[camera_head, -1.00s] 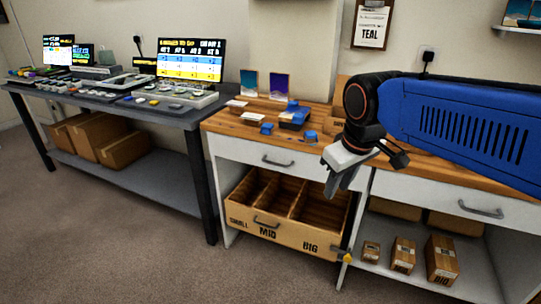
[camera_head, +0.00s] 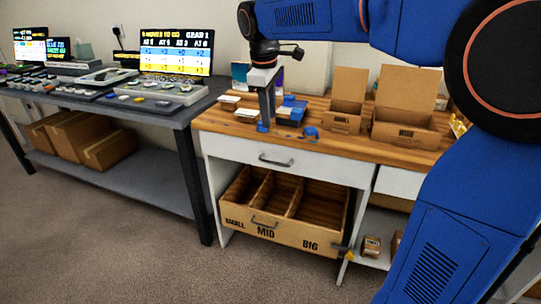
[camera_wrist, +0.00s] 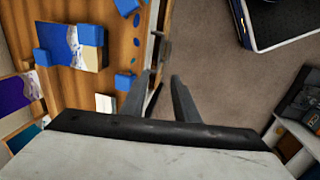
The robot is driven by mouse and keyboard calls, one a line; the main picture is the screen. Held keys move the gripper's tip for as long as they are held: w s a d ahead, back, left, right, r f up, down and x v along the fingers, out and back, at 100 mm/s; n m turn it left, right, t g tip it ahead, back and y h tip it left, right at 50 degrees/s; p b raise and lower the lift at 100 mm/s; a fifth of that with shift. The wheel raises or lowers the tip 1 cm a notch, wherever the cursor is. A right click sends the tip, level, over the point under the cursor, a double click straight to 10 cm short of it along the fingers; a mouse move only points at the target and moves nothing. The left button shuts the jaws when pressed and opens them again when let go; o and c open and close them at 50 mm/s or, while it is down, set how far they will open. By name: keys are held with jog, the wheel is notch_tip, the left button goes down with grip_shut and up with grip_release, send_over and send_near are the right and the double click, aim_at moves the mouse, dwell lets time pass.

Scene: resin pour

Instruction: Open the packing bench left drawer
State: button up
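The packing bench (camera_head: 340,152) has a wooden top and a white left drawer (camera_head: 235,150) below it, which is shut. The drawer's dark bar handle (camera_head: 276,161) sits mid-front. My gripper (camera_head: 265,122) points down in the head view, appearing over the bench top just above and left of the handle; its exact depth is hard to tell. In the wrist view my gripper (camera_wrist: 160,82) has its two fingers apart with nothing clearly held between them, close to the bench's front edge.
Blue pieces (camera_head: 311,132) and small boards lie on the bench top. Open cardboard boxes (camera_head: 405,133) stand to the right. A divided sorting crate (camera_head: 285,232) sits under the drawer. A grey table (camera_head: 165,117) with screens is on the left. Carpet in front is clear.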

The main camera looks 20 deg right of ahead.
aim_at(272, 163)
jog(key=f, duration=0.5)
jog(key=w+d+f, duration=0.1)
jog(key=f, duration=0.5)
jog(key=w+d+f, duration=0.1)
jog(key=f, duration=0.5)
jog(key=shift+w, duration=0.25)
jog(key=shift+a, duration=0.1)
grip_shut()
